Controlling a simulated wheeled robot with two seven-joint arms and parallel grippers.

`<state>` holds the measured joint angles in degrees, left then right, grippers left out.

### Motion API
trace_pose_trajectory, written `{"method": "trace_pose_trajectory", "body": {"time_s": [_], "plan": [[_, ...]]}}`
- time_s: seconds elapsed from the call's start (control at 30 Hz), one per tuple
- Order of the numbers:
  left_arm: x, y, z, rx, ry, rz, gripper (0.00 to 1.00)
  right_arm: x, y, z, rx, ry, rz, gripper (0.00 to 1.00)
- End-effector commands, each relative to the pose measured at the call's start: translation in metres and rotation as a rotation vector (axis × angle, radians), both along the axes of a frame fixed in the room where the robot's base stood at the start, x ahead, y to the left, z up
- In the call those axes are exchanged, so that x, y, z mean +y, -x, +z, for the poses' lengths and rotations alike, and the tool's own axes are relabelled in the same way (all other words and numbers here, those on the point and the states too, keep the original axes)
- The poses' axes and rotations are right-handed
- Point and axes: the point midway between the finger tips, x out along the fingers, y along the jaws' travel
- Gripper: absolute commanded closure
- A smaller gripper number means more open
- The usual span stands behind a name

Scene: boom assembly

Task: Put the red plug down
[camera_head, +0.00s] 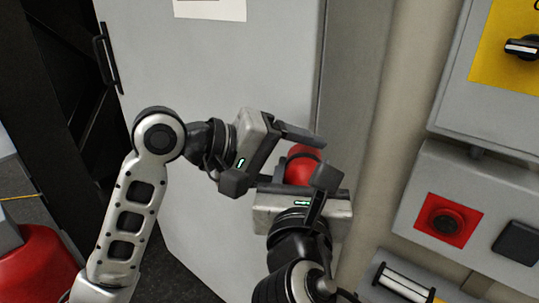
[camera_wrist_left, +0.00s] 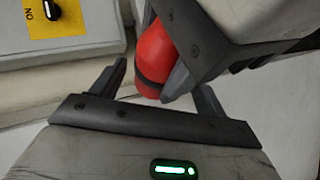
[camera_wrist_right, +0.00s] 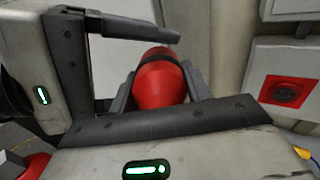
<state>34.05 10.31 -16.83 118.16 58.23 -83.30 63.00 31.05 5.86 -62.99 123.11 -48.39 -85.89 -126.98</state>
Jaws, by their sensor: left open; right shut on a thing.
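The red plug (camera_head: 300,170) is a rounded red body with a dark band. My right gripper (camera_head: 318,185) is shut on it and holds it up in front of the grey cabinet. The plug also shows between the right fingers in the right wrist view (camera_wrist_right: 160,83). My left gripper (camera_head: 275,160) is open, with its fingers close beside the plug and my right gripper. In the left wrist view the plug (camera_wrist_left: 152,60) is beyond the left fingertips, partly hidden by my right gripper. I cannot tell whether the left fingers touch it.
The grey cabinet (camera_head: 200,70) with a black handle (camera_head: 106,57) stands behind my grippers. Wall boxes with a red button panel (camera_head: 446,220) and a yellow switch panel (camera_head: 505,50) are at the right. A larger red object (camera_head: 40,265) is at the lower left.

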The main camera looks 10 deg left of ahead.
Motion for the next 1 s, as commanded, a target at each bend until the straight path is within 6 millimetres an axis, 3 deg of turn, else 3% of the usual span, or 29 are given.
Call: {"method": "trace_pose_trajectory", "body": {"time_s": [0.37,0.57,0.6,0.63,0.7,1.0], "plan": [[-0.0054,-0.0025,-0.0029,0.000,-0.001,0.000,0.26,0.0001,0.0001,0.0010,-0.002,-0.001,0.000,0.88],[-0.0052,-0.0024,-0.0029,0.000,-0.001,0.000,0.79,-0.0001,0.0000,0.0011,-0.003,-0.001,0.000,0.88],[-0.0051,-0.0024,-0.0030,0.001,-0.002,0.000,0.80,-0.0002,0.0000,0.0012,-0.003,-0.001,0.000,0.88],[-0.0051,-0.0024,-0.0031,0.001,-0.002,0.000,0.44,-0.0002,0.0000,0.0013,-0.003,-0.001,-0.001,0.88],[-0.0050,-0.0024,-0.0032,0.001,-0.002,0.000,0.26,-0.0002,0.0000,0.0014,-0.004,-0.001,-0.001,0.88],[-0.0044,-0.0021,-0.0026,0.000,-0.001,0.001,0.26,-0.0001,0.0000,0.0011,-0.003,-0.001,0.000,0.88]]}}
